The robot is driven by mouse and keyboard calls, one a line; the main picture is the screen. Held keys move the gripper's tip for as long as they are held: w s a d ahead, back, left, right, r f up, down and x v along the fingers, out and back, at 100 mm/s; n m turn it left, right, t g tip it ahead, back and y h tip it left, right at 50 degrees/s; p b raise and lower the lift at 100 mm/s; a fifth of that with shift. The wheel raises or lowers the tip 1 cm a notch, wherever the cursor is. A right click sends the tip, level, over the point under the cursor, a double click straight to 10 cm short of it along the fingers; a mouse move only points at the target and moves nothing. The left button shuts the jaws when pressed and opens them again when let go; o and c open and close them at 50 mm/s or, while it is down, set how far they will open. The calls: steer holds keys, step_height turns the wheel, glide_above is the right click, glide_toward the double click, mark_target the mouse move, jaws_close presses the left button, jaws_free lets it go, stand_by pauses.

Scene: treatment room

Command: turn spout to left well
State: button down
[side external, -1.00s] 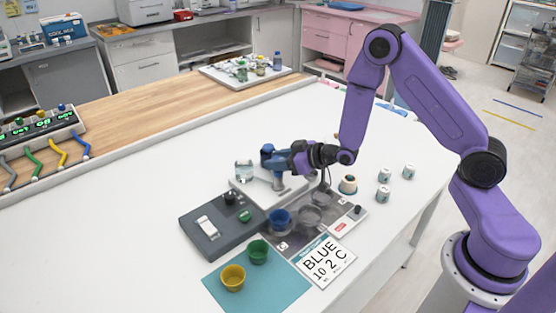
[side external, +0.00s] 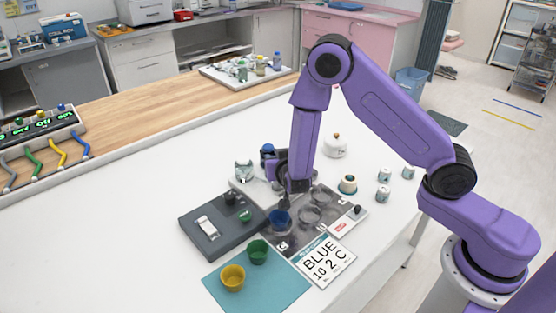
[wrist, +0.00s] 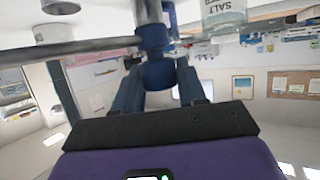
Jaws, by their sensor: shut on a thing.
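My gripper (side external: 273,168) is at the tap column, whose blue top (side external: 267,149) shows just left of it in the side view. In the wrist view my gripper's blue fingers (wrist: 158,88) are shut around a blue part of the spout (wrist: 100,46), whose metal bar reaches left. In the side view my arm hides most of the spout and its tip. A grey panel (side external: 268,246) lies in front, with a blue cup (side external: 280,219) on its left side and clear round wells (side external: 310,215) to the right. I cannot tell which well the spout points over.
A grey switch box (side external: 207,227) stands left of the panel. A teal mat (side external: 235,303) with a yellow cup (side external: 232,278) and a green cup (side external: 258,252) lies in front, beside a BLUE card (side external: 324,262). A white pot (side external: 335,147) and small jars (side external: 384,194) stand right.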

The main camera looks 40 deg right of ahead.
steer(key=m+g+h, duration=0.5)
steer(key=m, duration=0.1)
steer(key=shift+a, duration=0.1)
steer(key=shift+m+g+h, duration=0.55)
steer(key=shift+m+g, duration=0.7)
steer(key=shift+g, duration=0.1)
steer(key=shift+m+g+h, duration=0.55)
steer(key=shift+m+g, duration=0.7)
steer(key=shift+g, duration=0.1)
steer(key=c, duration=0.7)
jaws_free()
steer(key=v, duration=1.7)
steer(key=shift+w+r, duration=0.1)
steer(key=shift+r, duration=0.05)
